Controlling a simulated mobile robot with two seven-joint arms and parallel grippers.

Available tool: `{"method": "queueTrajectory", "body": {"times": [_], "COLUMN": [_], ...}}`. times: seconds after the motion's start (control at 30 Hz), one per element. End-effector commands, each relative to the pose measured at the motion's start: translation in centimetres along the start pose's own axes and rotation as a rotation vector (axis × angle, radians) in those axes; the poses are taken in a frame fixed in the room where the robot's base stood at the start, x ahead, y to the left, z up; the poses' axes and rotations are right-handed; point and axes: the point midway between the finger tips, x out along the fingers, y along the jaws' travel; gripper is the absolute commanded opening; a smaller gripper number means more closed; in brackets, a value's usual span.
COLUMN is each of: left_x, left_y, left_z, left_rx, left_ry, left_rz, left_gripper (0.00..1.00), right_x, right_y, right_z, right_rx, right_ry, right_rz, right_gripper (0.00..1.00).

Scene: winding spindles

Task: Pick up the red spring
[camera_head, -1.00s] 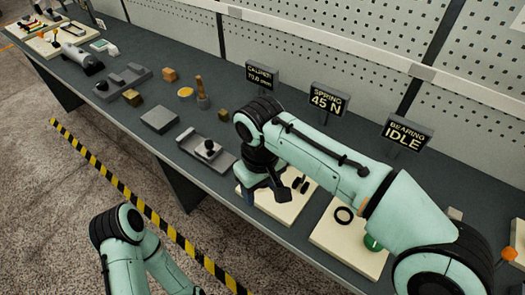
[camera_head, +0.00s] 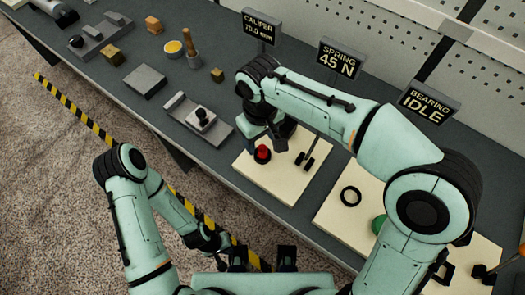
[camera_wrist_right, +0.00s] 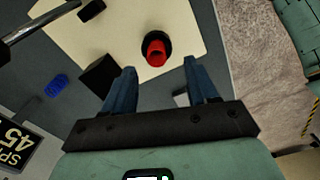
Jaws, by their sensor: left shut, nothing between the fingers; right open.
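The red spring (camera_head: 262,153) stands on the cream board (camera_head: 240,168) below the "SPRING 45 N" sign. In the right wrist view the red spring (camera_wrist_right: 156,50) sits on a dark round base, just beyond and between my fingertips. My right gripper (camera_head: 270,143) is open above the board, close to the spring and not around it. Its two blue fingers (camera_wrist_right: 160,72) are apart with nothing between them in the wrist view. My left gripper (camera_head: 212,240) is shut and empty, low in front of the bench, away from the spring.
A black lever piece (camera_head: 310,152) stands right of the spring on the same board. A dark block (camera_wrist_right: 98,75) and a blue coil (camera_wrist_right: 57,86) lie near it. A second board holds a black ring (camera_head: 350,196). A grey fixture (camera_head: 200,120) stands to the left.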

Motion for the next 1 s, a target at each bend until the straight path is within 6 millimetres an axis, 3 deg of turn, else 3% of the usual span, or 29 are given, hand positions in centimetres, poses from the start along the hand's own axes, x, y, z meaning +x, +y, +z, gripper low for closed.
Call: {"method": "queueTrajectory", "body": {"times": [0.4,0.7,0.73,0.9,1.0], "left_x": [0.6,0.6,0.6,0.6,0.6], "left_y": [-0.2,-0.2,-0.2,-0.2,-0.2], "left_z": [0.1,0.1,0.1,0.1,0.1], "left_rx": [0.000,0.000,0.000,0.000,0.000], "left_ry": [-0.002,-0.002,-0.002,-0.002,-0.002], "left_rz": [-0.001,-0.001,-0.001,-0.001,-0.001], "left_gripper": [0.00,0.00,0.00,0.00,0.00], "right_x": [4.9,5.4,5.4,5.4,5.4], "right_y": [0.4,0.5,0.5,0.5,0.5], "right_z": [-0.1,-0.1,-0.1,-0.1,-0.1], "right_rx": [-0.001,0.000,0.000,0.000,0.000], "right_ry": [-0.002,0.002,0.002,0.002,0.002], "right_rz": [0.000,0.000,0.000,0.000,0.000], "right_gripper": [0.58,0.58,0.55,0.00,0.00]}}
